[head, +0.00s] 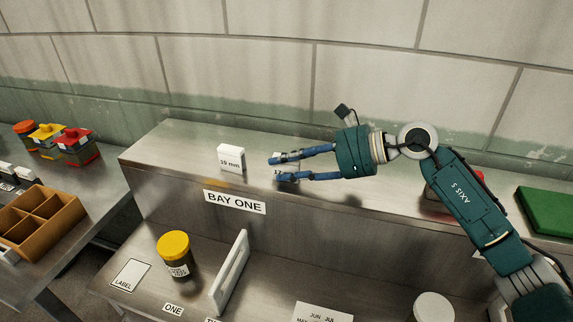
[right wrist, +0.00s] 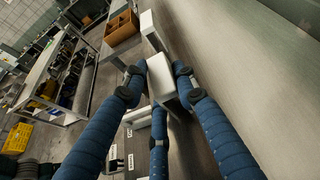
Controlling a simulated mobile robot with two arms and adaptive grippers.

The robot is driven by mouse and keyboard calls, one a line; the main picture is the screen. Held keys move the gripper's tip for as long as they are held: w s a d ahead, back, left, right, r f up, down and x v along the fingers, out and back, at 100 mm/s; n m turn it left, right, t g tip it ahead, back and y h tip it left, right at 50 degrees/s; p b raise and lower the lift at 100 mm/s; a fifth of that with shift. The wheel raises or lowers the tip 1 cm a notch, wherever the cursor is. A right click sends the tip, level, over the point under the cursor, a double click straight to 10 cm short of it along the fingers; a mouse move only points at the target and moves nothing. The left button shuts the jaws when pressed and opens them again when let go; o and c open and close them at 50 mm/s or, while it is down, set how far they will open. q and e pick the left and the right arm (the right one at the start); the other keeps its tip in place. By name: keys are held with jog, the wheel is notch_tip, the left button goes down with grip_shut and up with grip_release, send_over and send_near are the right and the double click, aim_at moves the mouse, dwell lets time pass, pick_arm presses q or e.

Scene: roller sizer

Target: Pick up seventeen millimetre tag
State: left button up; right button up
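The seventeen millimetre tag (head: 277,171) is a small white block on the raised metal shelf, mostly hidden behind my right gripper's fingers in the head view; only part of its lettering shows. My right gripper (head: 272,169) reaches in from the right, low over the shelf, with its blue fingers spread around the tag. In the right wrist view the white tag (right wrist: 160,76) sits between the fingertips (right wrist: 159,85), which look close to its sides without a clear grip. A similar white tag (head: 230,158), marked 19 mm, stands just to the left. My left gripper is not in view.
The shelf (head: 165,150) has a BAY ONE label (head: 234,201) on its front. Below are a yellow-lidded jar (head: 174,250), an upright white panel (head: 230,272) and a white round lid (head: 433,306). A green box (head: 545,210) lies at right. A wooden divided tray (head: 40,220) is far left.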

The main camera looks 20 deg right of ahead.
jog(key=shift+w+a, duration=0.15)
jog(key=shift+a, duration=0.1)
jog(key=shift+d+r, duration=0.15)
jog(key=shift+r, duration=0.55)
notch_tip(320, 180, up, 18)
jog(key=b, duration=0.2)
jog(key=shift+r, duration=0.25)
